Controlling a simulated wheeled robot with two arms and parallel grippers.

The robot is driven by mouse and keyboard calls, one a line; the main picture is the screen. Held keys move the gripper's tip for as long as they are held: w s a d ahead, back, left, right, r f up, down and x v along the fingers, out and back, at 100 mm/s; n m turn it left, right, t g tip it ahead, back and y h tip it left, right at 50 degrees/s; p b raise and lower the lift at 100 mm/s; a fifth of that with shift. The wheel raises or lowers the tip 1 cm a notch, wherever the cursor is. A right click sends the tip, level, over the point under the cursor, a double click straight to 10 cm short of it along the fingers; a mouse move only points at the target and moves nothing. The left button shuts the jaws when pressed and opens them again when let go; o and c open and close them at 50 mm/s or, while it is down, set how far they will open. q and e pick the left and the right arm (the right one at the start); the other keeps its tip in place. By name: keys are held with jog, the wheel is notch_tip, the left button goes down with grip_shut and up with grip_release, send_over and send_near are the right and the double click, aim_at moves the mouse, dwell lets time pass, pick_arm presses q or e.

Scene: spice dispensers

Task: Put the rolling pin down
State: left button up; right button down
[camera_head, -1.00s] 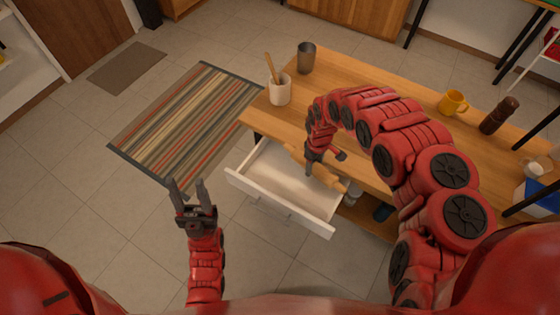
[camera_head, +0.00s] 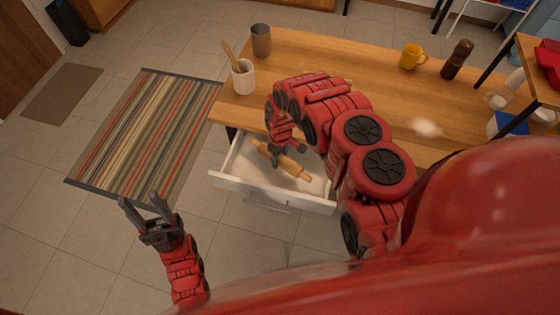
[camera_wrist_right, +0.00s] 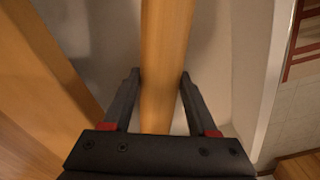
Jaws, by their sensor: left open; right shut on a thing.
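The wooden rolling pin (camera_head: 292,165) lies level over the open white drawer (camera_head: 240,183), within its outline in the head view. My right gripper (camera_head: 277,158) is shut on the pin near its left end. In the right wrist view the pin (camera_wrist_right: 166,45) runs between the two fingers of that gripper (camera_wrist_right: 160,78), with the pale drawer floor behind it. I cannot tell whether the pin touches the drawer floor. My left gripper (camera_head: 138,199) is open and empty, away from the drawer at the lower left.
The drawer sticks out from the wooden table (camera_head: 330,65). On the table stand a utensil holder (camera_head: 243,82), a grey cup (camera_head: 261,40), a yellow mug (camera_head: 410,57) and a dark mill (camera_head: 457,60). A striped rug (camera_head: 140,130) lies on the floor at left.

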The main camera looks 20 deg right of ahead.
aim_at(280, 162)
notch_tip(280, 162, down, 3)
jog(key=shift+r+p, duration=0.1)
jog(key=shift+p, duration=0.2)
jog(key=shift+f, duration=0.3)
jog(key=shift+c, duration=0.9)
grip_release()
jog(key=shift+r, duration=0.15)
